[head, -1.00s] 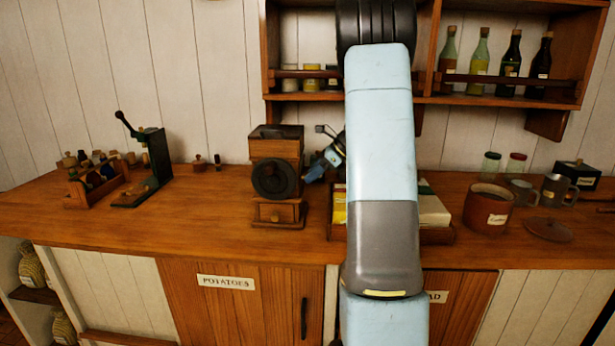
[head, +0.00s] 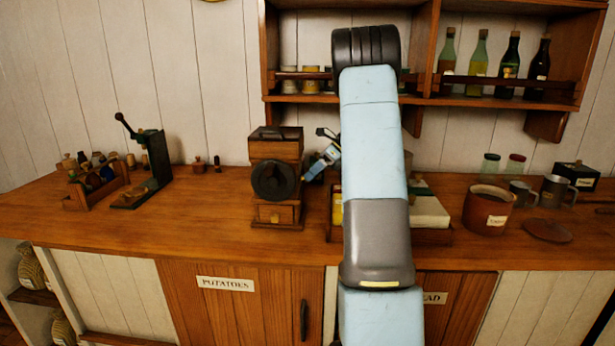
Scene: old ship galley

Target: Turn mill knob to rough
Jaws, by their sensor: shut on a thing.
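The mill (head: 276,208) is a wooden box standing upright on the counter, left of my arm, with a small drawer at its base. A large round dark knob (head: 273,181) is on its front face. My gripper (head: 306,177) reaches in from the right and meets the knob at its right edge. Its jaws are shut on the knob's edge, though the fingertips are small and partly hidden there. No rough or fine marking is readable on the mill.
A dark lever device (head: 150,170) and a wooden rack of corks (head: 98,184) stand at the left. Right of my arm are a tray (head: 433,237), a brown pot (head: 488,209) and mugs. A bottle shelf (head: 500,95) hangs above.

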